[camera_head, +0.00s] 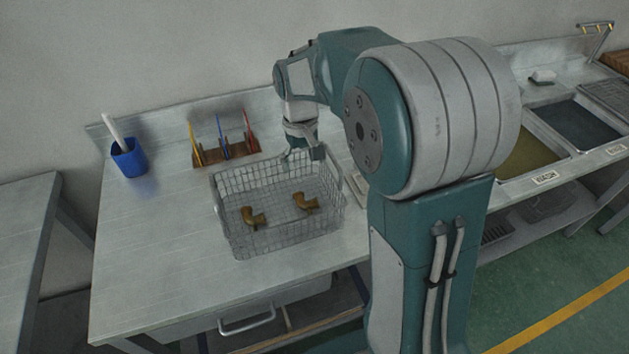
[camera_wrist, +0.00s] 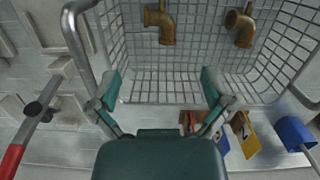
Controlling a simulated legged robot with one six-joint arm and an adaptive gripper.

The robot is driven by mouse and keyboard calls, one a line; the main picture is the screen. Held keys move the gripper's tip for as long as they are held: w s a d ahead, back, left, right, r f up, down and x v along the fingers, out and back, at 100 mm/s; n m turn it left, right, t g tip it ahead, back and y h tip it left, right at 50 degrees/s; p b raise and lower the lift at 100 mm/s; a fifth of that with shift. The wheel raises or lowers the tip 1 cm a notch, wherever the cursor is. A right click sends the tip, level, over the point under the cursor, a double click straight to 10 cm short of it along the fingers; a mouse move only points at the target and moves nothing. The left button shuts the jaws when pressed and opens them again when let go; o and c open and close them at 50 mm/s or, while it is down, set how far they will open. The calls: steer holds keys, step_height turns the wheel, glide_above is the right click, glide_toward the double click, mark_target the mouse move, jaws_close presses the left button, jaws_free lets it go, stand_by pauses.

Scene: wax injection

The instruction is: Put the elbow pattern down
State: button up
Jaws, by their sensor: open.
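Two brown elbow patterns lie apart on the floor of a wire basket: a left one (camera_head: 254,217) and a right one (camera_head: 306,202). In the wrist view they show at the top (camera_wrist: 160,22) and (camera_wrist: 240,27). The wire basket (camera_head: 232,240) stands on the metal table. My gripper (camera_head: 302,153) is at the basket's back rim, above it. In the wrist view my gripper (camera_wrist: 160,92) has its fingers spread wide, with nothing between them but basket mesh. Neither elbow touches the fingers.
A blue cup (camera_head: 128,160) with a white item stands at the back left of the table (camera_head: 150,235). A brown rack (camera_head: 225,152) with coloured tools stands behind the basket. Sunken basins (camera_head: 575,125) lie to the right. The table's left part is clear.

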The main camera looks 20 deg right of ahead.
steer(key=s+r+t, duration=0.3)
steer(key=s+r, duration=0.2)
steer(key=s, duration=0.5)
steer(key=s+a+r+t, duration=0.1)
steer(key=s+r+t, duration=0.2)
steer(key=s, duration=0.7)
step_height(320, 180, up, 2)
steer(key=shift+s+m+t, duration=0.3)
steer(key=shift+m+t, duration=0.1)
